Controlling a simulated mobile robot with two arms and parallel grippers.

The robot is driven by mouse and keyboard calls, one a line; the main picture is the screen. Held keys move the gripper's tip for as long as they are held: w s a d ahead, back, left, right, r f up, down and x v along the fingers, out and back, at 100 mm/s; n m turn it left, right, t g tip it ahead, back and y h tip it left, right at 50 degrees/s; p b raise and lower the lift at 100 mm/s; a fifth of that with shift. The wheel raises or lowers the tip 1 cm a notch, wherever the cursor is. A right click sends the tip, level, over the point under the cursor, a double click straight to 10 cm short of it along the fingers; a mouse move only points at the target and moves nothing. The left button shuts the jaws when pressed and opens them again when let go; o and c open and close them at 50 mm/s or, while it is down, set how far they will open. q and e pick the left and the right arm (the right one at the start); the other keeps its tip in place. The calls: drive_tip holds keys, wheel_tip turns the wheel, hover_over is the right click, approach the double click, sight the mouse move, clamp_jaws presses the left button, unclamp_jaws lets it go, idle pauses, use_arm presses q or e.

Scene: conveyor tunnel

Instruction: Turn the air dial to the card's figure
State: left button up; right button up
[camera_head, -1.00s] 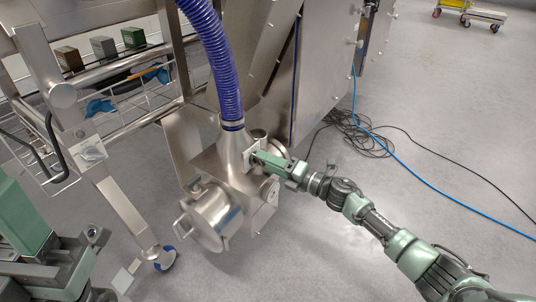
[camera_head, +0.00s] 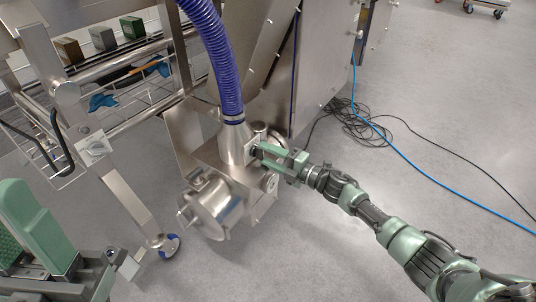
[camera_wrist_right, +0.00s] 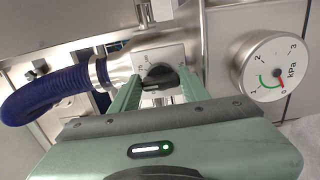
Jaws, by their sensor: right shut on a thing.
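The air dial is a black knob (camera_wrist_right: 160,77) on a pale plate (camera_wrist_right: 144,55) in the right wrist view. Small figures are printed around it; they are partly hidden and too small to read surely. My right gripper (camera_wrist_right: 158,86) is shut on the knob, one green finger on each side. In the head view the right gripper (camera_head: 257,151) reaches the steel air unit (camera_head: 215,208) from the right, at the foot of the purple hose (camera_head: 217,62). My left gripper (camera_head: 32,232) is at the lower left, away from the dial. I see no readable card.
A round kPa gauge (camera_wrist_right: 271,66) sits right of the dial, its red needle near 0. A wire basket (camera_head: 135,91) and three small blocks (camera_head: 103,39) are at upper left. Black cables (camera_head: 360,120) and a blue hose (camera_head: 420,160) lie on otherwise clear floor at right.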

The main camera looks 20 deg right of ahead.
drive_tip(key=o, duration=1.4)
drive_tip(key=shift+c, duration=0.2)
drive_tip(key=shift+f, duration=0.15)
